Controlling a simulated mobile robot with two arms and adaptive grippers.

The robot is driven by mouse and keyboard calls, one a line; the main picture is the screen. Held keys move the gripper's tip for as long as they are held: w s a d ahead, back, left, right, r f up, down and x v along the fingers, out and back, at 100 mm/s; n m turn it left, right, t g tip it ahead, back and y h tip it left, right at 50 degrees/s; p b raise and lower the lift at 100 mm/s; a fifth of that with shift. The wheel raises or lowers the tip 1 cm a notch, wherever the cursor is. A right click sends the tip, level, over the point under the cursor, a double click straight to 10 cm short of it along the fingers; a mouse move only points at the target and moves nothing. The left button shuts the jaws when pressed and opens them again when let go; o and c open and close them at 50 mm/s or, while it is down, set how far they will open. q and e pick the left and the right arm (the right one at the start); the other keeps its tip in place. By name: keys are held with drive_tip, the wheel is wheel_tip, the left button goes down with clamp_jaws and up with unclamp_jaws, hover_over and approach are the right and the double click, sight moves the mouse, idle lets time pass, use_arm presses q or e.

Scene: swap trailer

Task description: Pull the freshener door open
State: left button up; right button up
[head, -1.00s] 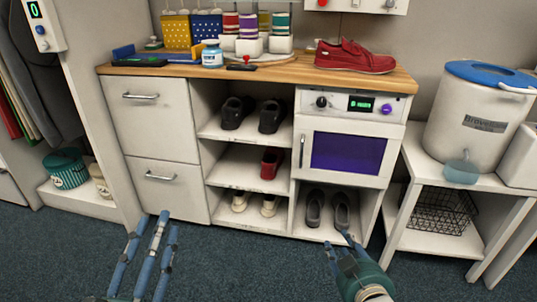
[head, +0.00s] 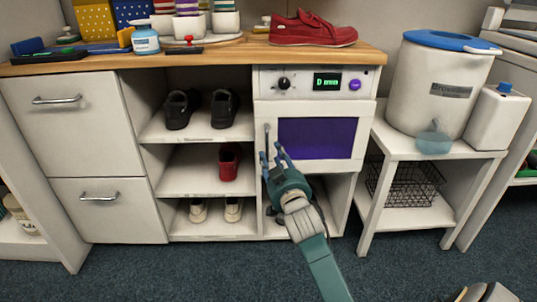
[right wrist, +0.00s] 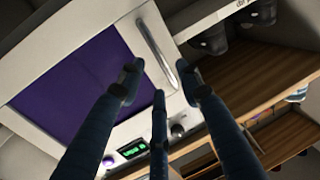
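The freshener is the white unit at the right end of the cabinet, with a dial, a green display (head: 327,81) and a purple button. Its door (head: 318,139) has a purple window and is shut. The door's upright metal handle (head: 267,141) is at its left edge; in the right wrist view the handle (right wrist: 157,52) shows between the fingertips. My right gripper (head: 276,160) is open in front of the door's lower left, its fingers around or just short of the handle; contact cannot be told. It also shows in the right wrist view (right wrist: 162,82).
Open shelves with shoes (head: 201,109) stand left of the freshener. A red shoe (head: 313,28) sits on the wooden top (head: 222,52) above. A white side table (head: 395,145) with a lidded bucket (head: 438,88) stands at the right.

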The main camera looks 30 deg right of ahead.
sight(270, 150)
drive_tip(key=shift+b+x, duration=0.5)
drive_tip(key=shift+x, duration=1.55)
clamp_jaws()
